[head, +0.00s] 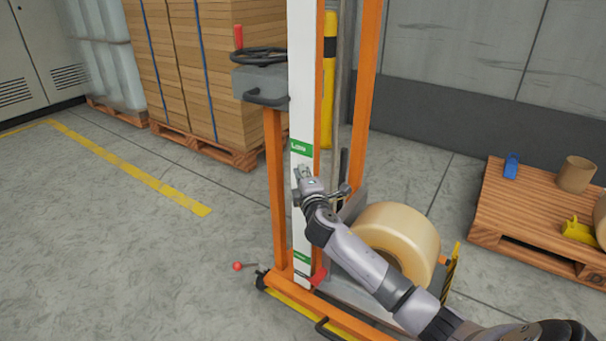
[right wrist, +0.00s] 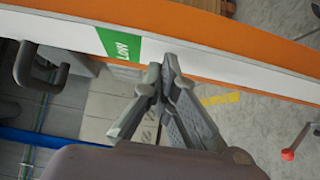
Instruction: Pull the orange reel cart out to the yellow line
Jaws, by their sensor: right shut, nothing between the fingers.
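The orange reel cart (head: 276,190) stands upright in the middle of the head view, with a white panel, a grey box with a black handle (head: 264,98) and a large tan reel (head: 400,235) low on its right. Its orange and white mast (right wrist: 235,35) crosses the top of the right wrist view. My right gripper (head: 303,173) is shut and empty in front of the white panel, just below the green label. Its fingertips (right wrist: 168,62) show close to the mast; I cannot tell whether they touch. The yellow line (head: 130,165) is on the floor to the left.
Pallets with stacked cartons (head: 215,70) stand behind left. A wooden pallet (head: 510,210) with small items is at the right. A red-knobbed lever (head: 238,266) sticks out low on the cart's left. Floor between cart and line looks clear.

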